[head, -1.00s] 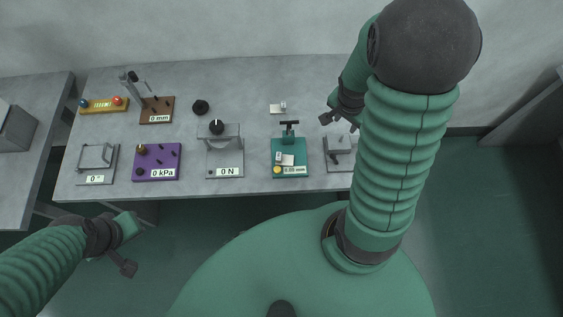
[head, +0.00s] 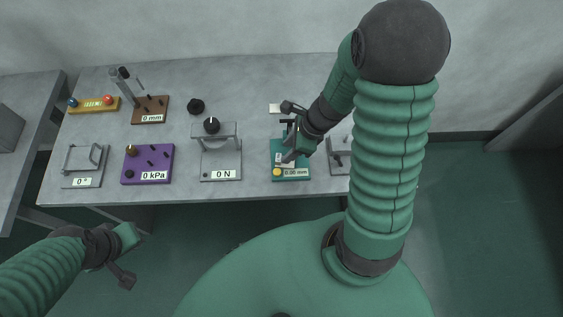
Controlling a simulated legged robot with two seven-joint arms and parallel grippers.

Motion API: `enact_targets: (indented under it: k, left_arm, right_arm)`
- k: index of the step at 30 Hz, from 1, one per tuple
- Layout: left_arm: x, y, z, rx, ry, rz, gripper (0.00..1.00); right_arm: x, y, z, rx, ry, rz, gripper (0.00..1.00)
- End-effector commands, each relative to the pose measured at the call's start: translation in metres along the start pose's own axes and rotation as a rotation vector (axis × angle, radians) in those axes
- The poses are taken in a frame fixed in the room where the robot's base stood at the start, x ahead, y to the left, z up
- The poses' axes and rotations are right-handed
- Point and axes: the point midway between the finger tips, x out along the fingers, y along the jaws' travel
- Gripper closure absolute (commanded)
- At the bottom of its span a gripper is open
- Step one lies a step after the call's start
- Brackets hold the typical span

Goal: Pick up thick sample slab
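I cannot tell for sure which piece is the thick sample slab. A small pale plate (head: 274,107) lies at the back of the bench, its right part hidden by a finger of my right gripper. Another small whitish piece (head: 281,161) is on the teal device (head: 303,162), partly covered by the other finger. My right gripper (head: 287,132) is open, its fingers spread over the teal device and the area behind it. Nothing shows between them. My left gripper (head: 131,256) is open and empty, off the bench's front edge at lower left.
On the grey bench (head: 235,95) stand a purple kPa device (head: 165,162), a grey N device (head: 222,165), a brown mm stand (head: 150,113), a wire-frame device (head: 84,168), a yellow box (head: 93,105) and a black knob (head: 196,107).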

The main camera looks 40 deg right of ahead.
Motion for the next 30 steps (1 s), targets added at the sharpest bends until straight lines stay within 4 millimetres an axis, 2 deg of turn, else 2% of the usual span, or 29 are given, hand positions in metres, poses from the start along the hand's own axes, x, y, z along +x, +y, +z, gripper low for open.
enact_targets:
  k: [3,7,15,17,25,30]
  left_arm:
    - [0.013,0.000,0.003,0.000,0.000,0.000,1.00]
    - [0.022,0.000,0.005,0.000,0.000,0.000,1.00]
    - [0.022,0.000,0.005,0.000,0.000,0.000,1.00]
    - [0.022,0.000,0.005,0.000,0.000,0.000,1.00]
    - [0.022,0.000,0.005,0.000,0.000,0.000,1.00]
    - [0.022,0.000,0.005,0.000,0.000,0.000,1.00]
  right_arm:
    - [0.026,0.001,-0.002,0.001,0.000,0.003,0.60]
    - [0.048,0.000,-0.002,0.001,0.001,0.002,0.60]
    - [0.052,0.000,0.000,-0.001,0.000,0.000,0.60]
    - [0.052,0.000,0.000,-0.001,0.000,0.000,0.65]
    - [0.052,0.000,0.000,0.000,0.000,0.000,1.00]
    - [0.052,0.000,0.000,0.000,0.001,0.000,1.00]
